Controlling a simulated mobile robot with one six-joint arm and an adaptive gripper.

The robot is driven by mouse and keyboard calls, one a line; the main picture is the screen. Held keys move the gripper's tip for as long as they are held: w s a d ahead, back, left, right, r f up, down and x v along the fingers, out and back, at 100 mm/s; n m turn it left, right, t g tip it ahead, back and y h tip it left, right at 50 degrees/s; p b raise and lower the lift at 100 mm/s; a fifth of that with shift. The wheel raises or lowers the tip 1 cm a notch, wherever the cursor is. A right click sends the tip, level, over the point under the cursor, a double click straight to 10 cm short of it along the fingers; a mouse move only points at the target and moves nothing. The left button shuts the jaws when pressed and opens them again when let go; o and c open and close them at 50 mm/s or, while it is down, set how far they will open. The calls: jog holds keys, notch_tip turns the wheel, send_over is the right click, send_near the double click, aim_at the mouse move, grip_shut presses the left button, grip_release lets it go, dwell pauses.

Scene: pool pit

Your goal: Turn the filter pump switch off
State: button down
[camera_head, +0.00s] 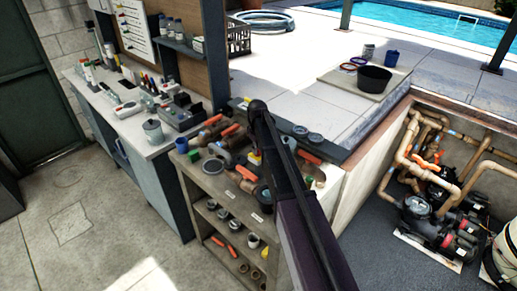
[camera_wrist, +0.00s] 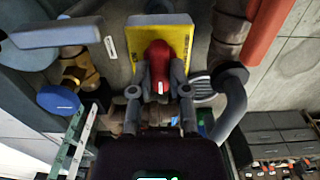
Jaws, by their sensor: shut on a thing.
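The filter pump switch shows in the wrist view as a red knob (camera_wrist: 159,55) on a yellow plate (camera_wrist: 180,30) with small dark marks at its sides. I cannot read the marks surely. My gripper (camera_wrist: 161,76) is shut on the red knob, with one finger on each side of it. The knob's long side lies up and down in the wrist picture. In the head view a small bit of the yellow plate (camera_head: 254,158) shows beside my arm on the bench of pipes. My arm hides the knob and fingertips there.
Pipes and valves with orange handles (camera_head: 246,172) crowd around the switch on the shelf unit (camera_head: 190,180). In the wrist view a grey curved pipe (camera_wrist: 236,100) and an orange handle (camera_wrist: 268,35) lie close at right. The floor (camera_head: 90,225) at left is clear.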

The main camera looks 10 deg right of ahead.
jog(key=c, duration=0.6)
grip_release()
jog(key=shift+d, duration=0.1)
